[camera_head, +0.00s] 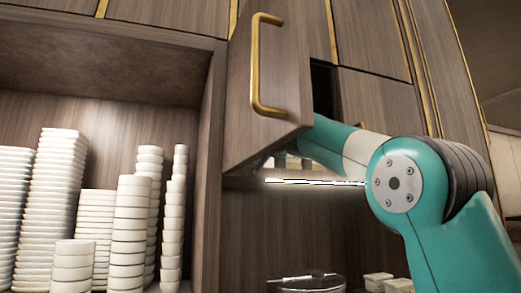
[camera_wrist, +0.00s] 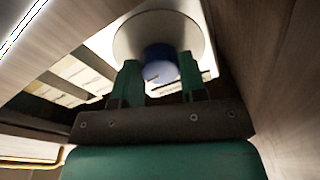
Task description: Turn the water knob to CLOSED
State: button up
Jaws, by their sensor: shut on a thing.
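The blue water knob (camera_wrist: 160,59) shows in the wrist view, in front of a pale round plate (camera_wrist: 126,40). My gripper (camera_wrist: 159,76) has its two green fingers on either side of the knob and is shut on it. A short light mark shows on the knob's near face, but I cannot read its setting. In the head view my arm reaches behind an open cabinet door, and the knob and gripper are hidden there.
The open cabinet door (camera_head: 271,88) with a brass handle (camera_head: 256,66) stands close beside my arm. Wooden panels (camera_wrist: 262,70) close in around the gripper. Stacks of white dishes (camera_head: 55,190) fill the left shelf. A round lidded container (camera_head: 306,284) stands below the arm.

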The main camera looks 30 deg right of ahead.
jog(key=shift+m, duration=0.9)
jog(key=o, duration=0.9)
jog(key=b+v, duration=0.7)
jog(key=v, duration=1)
jog(key=shift+s+a+b, duration=0.1)
jog(key=shift+s+b, duration=0.1)
jog(key=shift+b, duration=0.15)
